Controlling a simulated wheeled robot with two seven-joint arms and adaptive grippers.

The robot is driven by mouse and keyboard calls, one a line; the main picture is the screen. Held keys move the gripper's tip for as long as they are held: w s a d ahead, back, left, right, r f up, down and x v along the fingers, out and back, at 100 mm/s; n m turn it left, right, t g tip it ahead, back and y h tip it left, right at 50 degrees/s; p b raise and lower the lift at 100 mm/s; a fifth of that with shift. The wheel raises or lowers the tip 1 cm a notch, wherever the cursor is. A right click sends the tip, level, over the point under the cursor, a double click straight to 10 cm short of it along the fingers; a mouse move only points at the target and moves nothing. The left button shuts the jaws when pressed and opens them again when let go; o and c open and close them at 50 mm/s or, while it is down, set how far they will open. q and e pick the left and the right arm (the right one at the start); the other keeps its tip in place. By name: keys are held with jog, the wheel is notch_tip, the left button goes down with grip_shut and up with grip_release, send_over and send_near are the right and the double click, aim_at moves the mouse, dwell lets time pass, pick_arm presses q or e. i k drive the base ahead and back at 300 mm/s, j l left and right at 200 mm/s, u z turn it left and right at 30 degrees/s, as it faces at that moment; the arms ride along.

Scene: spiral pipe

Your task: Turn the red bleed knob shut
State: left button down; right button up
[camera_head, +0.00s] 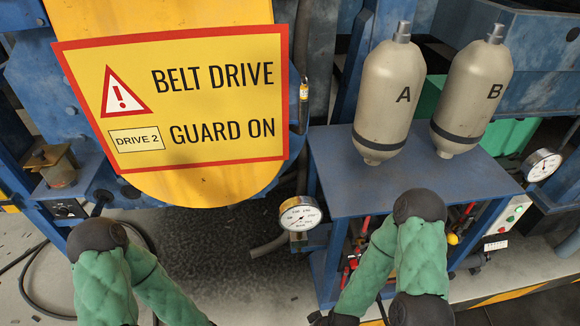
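I cannot make out the red bleed knob for certain. Small red parts (346,276) show among the pipework under the blue bench, left of my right arm. Another red and yellow part (454,238) shows just right of that arm. My two green-sleeved arms reach down out of the bottom of the picture, and neither gripper is in view. My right arm hides much of the space under the bench. Two beige cylinders marked A (390,100) and B (472,95) stand upright on the blue bench (345,180).
A yellow belt guard (205,185) with a red-edged sign (190,100) fills the upper left. A pressure gauge (299,214) sits left of the bench, another gauge (542,165) at the right. A button box (508,215) is at the lower right. Dark floor (225,255) lies between my arms.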

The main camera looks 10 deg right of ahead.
aim_at(353, 263)
jog(key=l+z, duration=0.1)
jog(key=z, duration=0.75)
jog(key=l+z, duration=0.15)
jog(key=z, duration=0.25)
